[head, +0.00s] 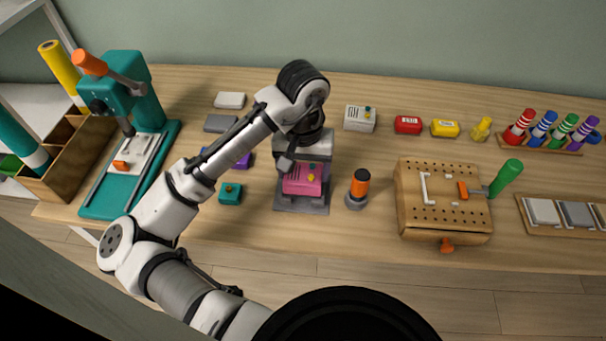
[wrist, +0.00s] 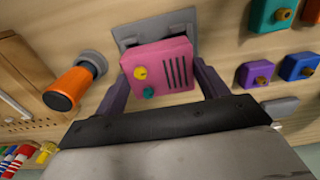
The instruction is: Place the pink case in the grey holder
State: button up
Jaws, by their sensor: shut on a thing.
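The pink case (head: 303,180) has a yellow knob, a teal knob and dark slots on its face, which shows clearly in the wrist view (wrist: 172,62). My gripper (wrist: 160,72) is shut on it, with one dark finger along each side. The grey holder (head: 300,208) lies on the table under and around the case in the head view. In the wrist view the grey holder (wrist: 128,30) shows behind the case's top edge. The case overlaps the holder in both views. I cannot tell whether it rests in it or hangs just above.
An orange-topped cylinder (head: 359,186) stands close right of the holder. A teal block (head: 230,194) and a purple block (head: 243,161) lie to the left. A wooden pegboard block (head: 443,222) is further right. The table front between them is clear.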

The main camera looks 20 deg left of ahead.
aim_at(303, 173)
jog(key=shift+f, duration=1.2)
jog(key=shift+f, duration=0.2)
jog(key=o, duration=1)
notch_tip(303, 173, up, 12)
jog(key=shift+r, duration=0.25)
